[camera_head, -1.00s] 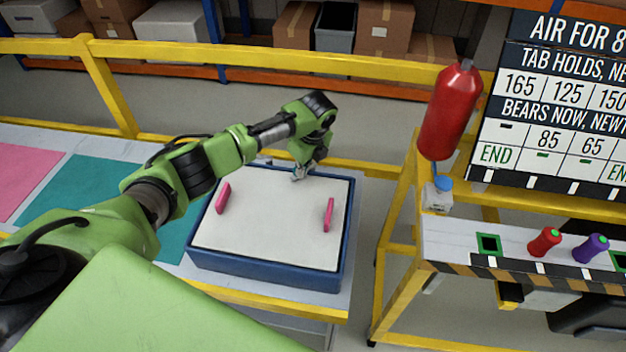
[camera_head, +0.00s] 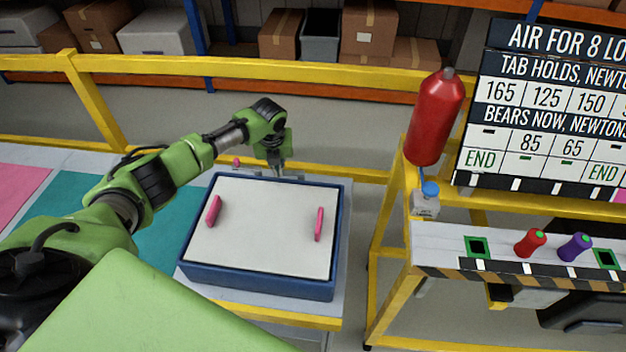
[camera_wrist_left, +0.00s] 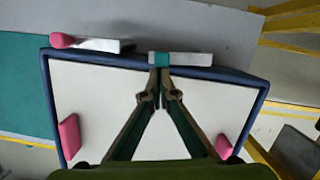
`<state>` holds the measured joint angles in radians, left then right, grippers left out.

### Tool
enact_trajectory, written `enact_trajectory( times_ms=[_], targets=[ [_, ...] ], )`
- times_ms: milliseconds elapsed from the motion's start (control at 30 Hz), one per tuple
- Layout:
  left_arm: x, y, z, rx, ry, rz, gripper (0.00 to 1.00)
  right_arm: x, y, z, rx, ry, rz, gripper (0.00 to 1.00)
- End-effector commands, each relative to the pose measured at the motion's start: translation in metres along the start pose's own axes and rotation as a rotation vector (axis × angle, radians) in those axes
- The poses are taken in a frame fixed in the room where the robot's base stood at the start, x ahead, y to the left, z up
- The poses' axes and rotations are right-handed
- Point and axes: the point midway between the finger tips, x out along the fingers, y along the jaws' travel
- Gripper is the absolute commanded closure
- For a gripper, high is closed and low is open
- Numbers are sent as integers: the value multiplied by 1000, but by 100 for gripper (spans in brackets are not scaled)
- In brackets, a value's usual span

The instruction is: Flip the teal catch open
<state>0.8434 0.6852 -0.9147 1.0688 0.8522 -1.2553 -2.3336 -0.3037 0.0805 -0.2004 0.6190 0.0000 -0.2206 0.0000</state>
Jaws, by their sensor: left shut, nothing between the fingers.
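The teal catch (camera_wrist_left: 162,60) is a small block at the left end of a pale bar (camera_wrist_left: 192,58) along the far rim of a blue-edged box (camera_head: 262,286). In the head view the catch is hidden or too small to make out. My left gripper (camera_head: 278,174) is at the far edge of the box, pointing down. In the left wrist view its fingertips (camera_wrist_left: 160,76) are together, empty, and just in front of the teal catch. I cannot tell whether they touch it. My right gripper is not in view.
The box has a white top (camera_head: 262,225) with two pink handles (camera_head: 213,211) (camera_head: 319,224). A pink knob (camera_wrist_left: 62,40) on another pale bar (camera_wrist_left: 102,45) lies left of the catch. A red bottle (camera_head: 434,118) and a sign board (camera_head: 545,110) stand to the right.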

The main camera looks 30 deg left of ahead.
Motion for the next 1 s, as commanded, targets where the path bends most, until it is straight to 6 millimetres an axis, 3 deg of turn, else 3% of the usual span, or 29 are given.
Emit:
enact_trajectory(
  times_ms=[1000],
  targets=[
    [-2,8,8,-13,-4,5,100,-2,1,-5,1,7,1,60]
  ],
)
